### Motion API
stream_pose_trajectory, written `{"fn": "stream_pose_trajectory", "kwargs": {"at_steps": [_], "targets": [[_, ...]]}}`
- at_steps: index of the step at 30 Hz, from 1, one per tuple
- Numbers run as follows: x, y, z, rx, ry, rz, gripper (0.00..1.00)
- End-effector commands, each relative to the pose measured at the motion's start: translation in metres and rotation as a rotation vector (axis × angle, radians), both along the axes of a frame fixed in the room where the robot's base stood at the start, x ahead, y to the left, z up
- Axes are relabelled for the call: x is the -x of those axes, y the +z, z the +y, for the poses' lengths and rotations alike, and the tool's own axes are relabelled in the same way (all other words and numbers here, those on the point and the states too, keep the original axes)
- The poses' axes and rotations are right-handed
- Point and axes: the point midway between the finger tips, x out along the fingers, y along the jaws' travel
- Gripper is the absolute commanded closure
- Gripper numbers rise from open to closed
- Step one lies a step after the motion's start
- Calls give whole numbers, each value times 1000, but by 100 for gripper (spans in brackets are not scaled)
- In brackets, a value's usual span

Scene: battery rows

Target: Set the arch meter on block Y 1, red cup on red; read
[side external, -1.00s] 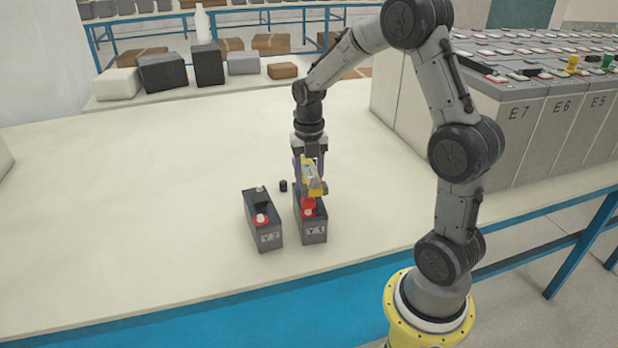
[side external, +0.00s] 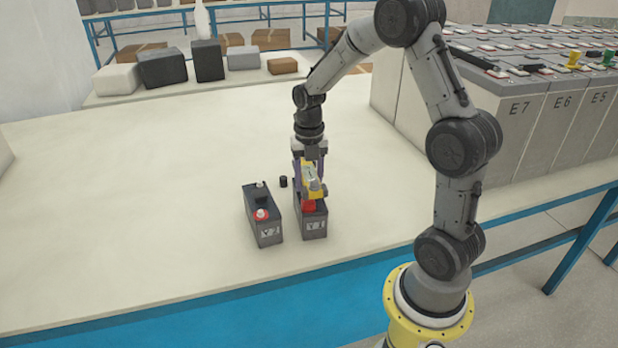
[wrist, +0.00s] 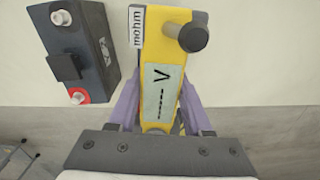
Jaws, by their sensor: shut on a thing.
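My gripper (side external: 310,172) is shut on the yellow arch meter (side external: 316,189), upright over block Y 1 (side external: 314,228). The meter's red cup (side external: 308,205) is at the red-terminal end of Y 1, down at its top. The red terminal is hidden, and I cannot tell whether the cup is fully seated. The wrist view shows the meter (wrist: 151,70) between the purple fingers, with a "mohm" label and a display (wrist: 160,92) reading V and a row of dashes. The meter hides Y 1 there.
Block Y 2 (side external: 266,233) stands close to the left of Y 1, its red-ringed terminal (side external: 261,214) showing. Large grey blocks (side external: 512,130) stand at right.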

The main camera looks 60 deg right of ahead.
Motion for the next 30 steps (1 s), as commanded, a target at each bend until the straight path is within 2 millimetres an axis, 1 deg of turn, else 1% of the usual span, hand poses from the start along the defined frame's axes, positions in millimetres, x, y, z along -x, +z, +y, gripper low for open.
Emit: {"fn": "stream_pose_trajectory", "kwargs": {"at_steps": [4, 5, 6, 10, 18, 22, 26, 30], "targets": [[0, -3, 0, 1, 0, -1, 100], [0, -3, 0, 0, 0, -1, 47], [0, -3, 0, 0, 0, -1, 40], [0, -3, 0, 1, 0, -1, 16], [1, -4, 0, -1, 0, 2, 15], [0, 2, 0, 1, 0, -1, 15], [-1, 20, 0, 2, 0, -4, 15], [-1, 50, 0, 3, 0, -6, 15]]}}
